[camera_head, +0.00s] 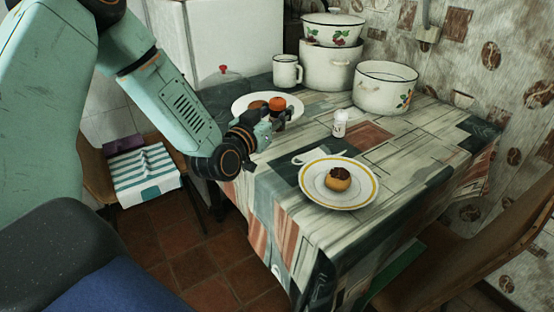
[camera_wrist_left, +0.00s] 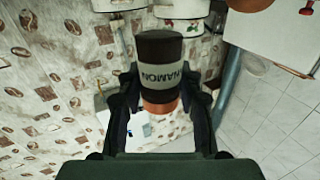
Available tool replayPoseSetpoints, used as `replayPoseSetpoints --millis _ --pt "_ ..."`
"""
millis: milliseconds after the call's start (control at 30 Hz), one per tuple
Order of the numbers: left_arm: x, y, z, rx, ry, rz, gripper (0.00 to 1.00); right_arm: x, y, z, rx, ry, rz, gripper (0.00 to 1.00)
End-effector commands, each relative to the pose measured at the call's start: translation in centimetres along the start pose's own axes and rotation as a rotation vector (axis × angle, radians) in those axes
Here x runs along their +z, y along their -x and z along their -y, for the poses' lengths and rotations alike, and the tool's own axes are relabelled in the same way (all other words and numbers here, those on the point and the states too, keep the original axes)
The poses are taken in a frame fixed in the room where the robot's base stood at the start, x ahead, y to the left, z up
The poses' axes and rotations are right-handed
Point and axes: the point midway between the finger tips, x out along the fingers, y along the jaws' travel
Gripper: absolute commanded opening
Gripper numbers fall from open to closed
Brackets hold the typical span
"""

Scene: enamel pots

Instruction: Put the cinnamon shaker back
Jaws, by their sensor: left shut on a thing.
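The cinnamon shaker (camera_head: 278,107) is dark with an orange cap. My left gripper (camera_head: 272,122) is shut on it and holds it roughly upright, cap up, at the table's left side. It overlaps the right part of a white plate (camera_head: 240,104) in the head view. I cannot tell whether its base touches the table. In the left wrist view the shaker (camera_wrist_left: 160,72) sits between both fingers of the gripper (camera_wrist_left: 170,100). Its pale label shows part of the word cinnamon. My right gripper is not in view.
A white shaker (camera_head: 339,124) stands right of the gripper. A yellow-rimmed plate (camera_head: 338,202) with a topped bun (camera_head: 338,179) lies in front. A white mug (camera_head: 287,70) and enamel pots (camera_head: 385,88) stand at the back. The patterned tablecloth (camera_head: 430,135) has free room at right.

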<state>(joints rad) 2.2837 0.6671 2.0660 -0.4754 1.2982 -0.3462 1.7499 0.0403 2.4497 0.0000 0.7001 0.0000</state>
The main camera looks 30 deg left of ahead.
Motion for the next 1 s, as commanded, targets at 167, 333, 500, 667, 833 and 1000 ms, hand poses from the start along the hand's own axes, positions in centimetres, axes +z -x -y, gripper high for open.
replayPoseSetpoints --millis 167,333,500,667,833,1000 --pt "2.5 0.2 -0.1 0.001 0.027 0.016 0.02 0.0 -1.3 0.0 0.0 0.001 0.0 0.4" --pt "5.5 0.2 -0.1 0.0 0.026 0.014 0.02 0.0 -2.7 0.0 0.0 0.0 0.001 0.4" --pt "6.4 0.1 0.0 -0.001 0.026 0.011 0.02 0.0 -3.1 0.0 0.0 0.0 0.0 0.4" --pt "8.2 0.1 -0.1 -0.001 0.025 0.014 0.02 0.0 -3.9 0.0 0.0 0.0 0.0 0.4" --pt "10.1 0.0 -0.1 -0.002 0.025 0.012 0.02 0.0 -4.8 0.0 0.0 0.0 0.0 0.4" --pt "9.9 0.0 -0.1 -0.002 0.026 0.011 0.02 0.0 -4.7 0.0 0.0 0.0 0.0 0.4"
